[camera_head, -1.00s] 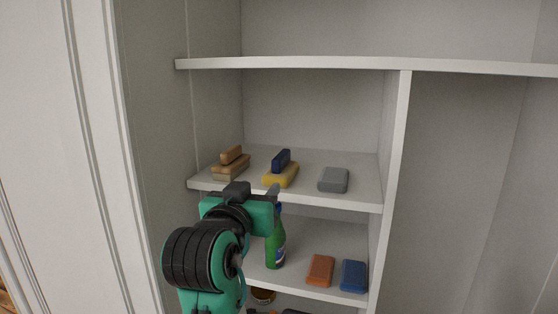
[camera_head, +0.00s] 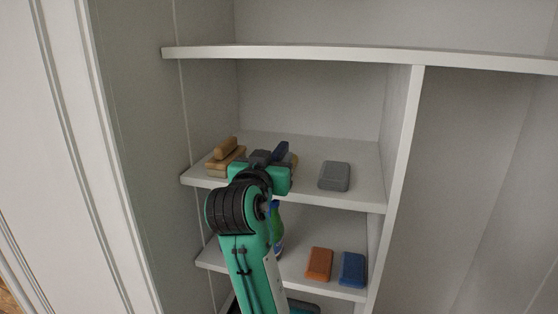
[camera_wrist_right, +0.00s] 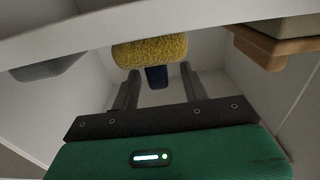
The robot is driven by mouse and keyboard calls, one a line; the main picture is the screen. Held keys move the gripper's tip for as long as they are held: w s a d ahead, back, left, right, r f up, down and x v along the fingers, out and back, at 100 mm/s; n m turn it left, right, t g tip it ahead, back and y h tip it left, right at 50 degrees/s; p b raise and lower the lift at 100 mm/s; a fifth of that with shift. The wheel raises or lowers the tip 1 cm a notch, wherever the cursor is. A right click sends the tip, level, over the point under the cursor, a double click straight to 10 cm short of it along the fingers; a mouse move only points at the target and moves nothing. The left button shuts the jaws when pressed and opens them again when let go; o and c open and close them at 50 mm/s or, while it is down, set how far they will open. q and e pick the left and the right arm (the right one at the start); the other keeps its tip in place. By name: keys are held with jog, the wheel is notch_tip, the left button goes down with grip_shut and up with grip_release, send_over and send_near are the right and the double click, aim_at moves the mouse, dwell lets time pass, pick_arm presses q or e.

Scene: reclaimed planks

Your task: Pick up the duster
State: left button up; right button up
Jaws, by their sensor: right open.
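The duster, a yellow fuzzy pad with a dark blue handle (camera_head: 281,150), is on the middle shelf; its pad is mostly hidden behind my right gripper (camera_head: 266,158) in the head view. In the right wrist view the yellow pad of the duster (camera_wrist_right: 150,51) and its blue handle show just beyond my right gripper (camera_wrist_right: 160,84). The gripper's two fingers are apart, with the blue handle seen between them and nothing clearly held. I cannot tell whether they touch it. My left gripper is not in view.
A tan wooden-handled brush (camera_head: 224,160) lies left of the duster, close to my gripper. A grey block (camera_head: 334,176) lies to the right. Below are a green bottle (camera_head: 276,225), an orange block (camera_head: 319,264) and a blue block (camera_head: 352,270). Shelf edges and a divider (camera_head: 398,170) bound the space.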

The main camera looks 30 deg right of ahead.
aim_at(280, 148)
jog(key=shift+w+d+r+p, duration=0.35)
jog(key=shift+d+p, duration=0.25)
jog(key=shift+p, duration=0.3)
jog(key=p+x, duration=0.1)
jog(key=x, duration=0.2)
jog(key=shift+f+p, duration=0.3)
jog(key=shift+p, duration=0.1)
jog(key=shift+w+d+f, duration=0.1)
jog(key=shift+w+d, duration=0.05)
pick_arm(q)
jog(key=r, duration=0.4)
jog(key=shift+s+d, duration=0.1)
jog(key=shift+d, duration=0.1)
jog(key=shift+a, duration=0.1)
pick_arm(e)
jog(key=shift+c, duration=0.3)
grip_shut()
